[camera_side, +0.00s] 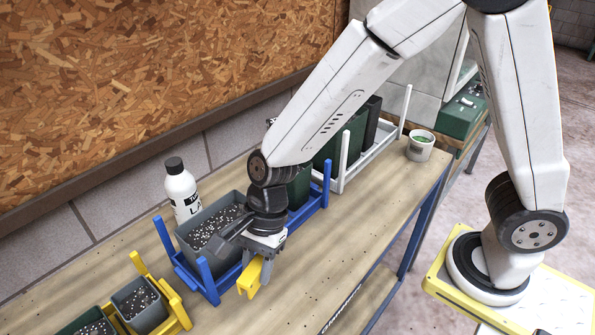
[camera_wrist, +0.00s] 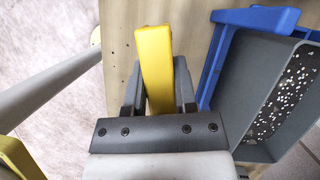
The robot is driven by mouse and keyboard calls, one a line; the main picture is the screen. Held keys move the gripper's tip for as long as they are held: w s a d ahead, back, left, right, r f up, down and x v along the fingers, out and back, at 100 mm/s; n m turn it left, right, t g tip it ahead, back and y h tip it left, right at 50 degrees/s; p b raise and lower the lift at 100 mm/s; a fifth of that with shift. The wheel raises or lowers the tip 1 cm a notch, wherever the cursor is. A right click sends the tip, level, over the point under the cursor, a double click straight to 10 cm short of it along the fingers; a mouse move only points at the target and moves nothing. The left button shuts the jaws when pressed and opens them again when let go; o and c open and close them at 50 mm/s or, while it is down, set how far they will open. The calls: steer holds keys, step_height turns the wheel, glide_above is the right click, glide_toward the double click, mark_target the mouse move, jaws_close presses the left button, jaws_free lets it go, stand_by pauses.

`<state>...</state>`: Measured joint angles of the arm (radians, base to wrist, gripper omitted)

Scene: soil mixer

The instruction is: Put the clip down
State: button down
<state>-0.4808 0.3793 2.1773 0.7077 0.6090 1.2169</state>
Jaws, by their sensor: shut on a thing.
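The yellow clip (camera_side: 250,276) is held in my gripper (camera_side: 262,250), which is shut on it. In the side view the clip hangs below the fingers, over the wooden table just in front of the blue rack. In the wrist view the clip (camera_wrist: 153,62) stands out between the two dark fingers of my gripper (camera_wrist: 156,88), with wood of the table beneath. I cannot tell whether the clip touches the table.
A grey pot of speckled soil (camera_side: 213,222) stands in the blue rack (camera_side: 208,280) beside my gripper. A white bottle (camera_side: 181,190) stands behind it. Smaller pots in a yellow rack (camera_side: 178,310) are at lower left. The table's front right (camera_side: 340,255) is clear.

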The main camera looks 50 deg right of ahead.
mark_target(248, 269)
steer(key=shift+r, duration=0.1)
steer(key=shift+r, duration=2.4)
steer(key=shift+w+r, duration=0.2)
steer(key=shift+w, duration=0.1)
steer(key=w+d+m+t, duration=0.1)
steer(key=w+d+m, duration=0.25)
steer(key=w, duration=0.55)
steer(key=w+d+m+t, duration=0.25)
steer(key=w+d, duration=0.25)
steer(key=w, duration=0.4)
steer(key=w+d+m+h, duration=0.1)
steer(key=w+d+m, duration=0.5)
steer(key=w+d, duration=0.6)
steer(key=shift+t, duration=0.45)
steer(key=f, duration=0.1)
steer(key=d+f, duration=0.1)
steer(key=f, duration=0.1)
steer(key=s+f, duration=0.1)
steer(key=f, duration=0.1)
steer(key=shift+d+f, duration=0.1)
steer(key=shift+d, duration=0.15)
steer(key=shift+f, duration=0.1)
